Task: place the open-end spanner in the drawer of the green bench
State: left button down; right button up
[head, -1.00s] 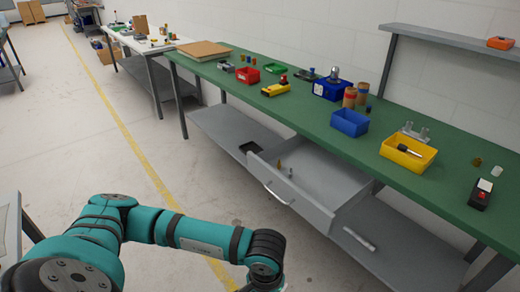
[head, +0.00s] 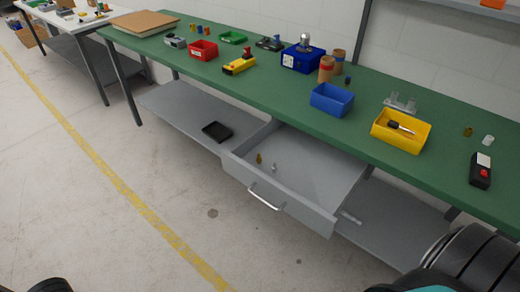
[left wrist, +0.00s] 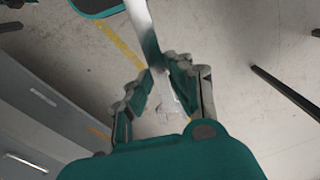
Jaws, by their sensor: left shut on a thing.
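The green bench (head: 265,100) runs diagonally across the head view. Its grey drawer (head: 318,172) is pulled open below the bench top, with a bar handle (head: 266,198) on its front. A small brass piece and a small pale piece lie inside the drawer near its left side. In the left wrist view my left gripper (left wrist: 160,85) is shut on the silver open-end spanner (left wrist: 145,30), whose shaft runs up out of the picture. Its lower end is partly hidden between the fingers, above the floor. My right gripper is not in view.
Blue (head: 332,99), yellow (head: 401,131) and red (head: 203,50) bins stand on the bench. A black tray (head: 217,131) lies on the lower shelf (head: 185,108). A dark arm link of mine fills the bottom right. The floor before the drawer is clear.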

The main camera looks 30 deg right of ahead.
aim_at(296, 161)
jog(key=i+j+u, duration=0.2)
jog(key=i, duration=0.55)
jog(key=i+j+z, duration=0.1)
jog(key=i+z, duration=0.2)
jog(key=z, duration=0.2)
jog(key=i+j+z, duration=0.15)
jog(key=z, duration=0.3)
jog(key=i+j+z, duration=0.3)
jog(key=z, duration=0.2)
jog(key=i+j+z, duration=0.15)
jog(key=z, duration=0.3)
jog(key=i+j+z, duration=0.1)
jog(key=j+z, duration=0.15)
jog(key=z, duration=0.2)
jog(key=j+z, duration=0.25)
jog(key=z, duration=0.25)
jog(key=i+j+z, duration=0.1)
jog(key=j+z, duration=0.5)
jog(key=z, duration=0.3)
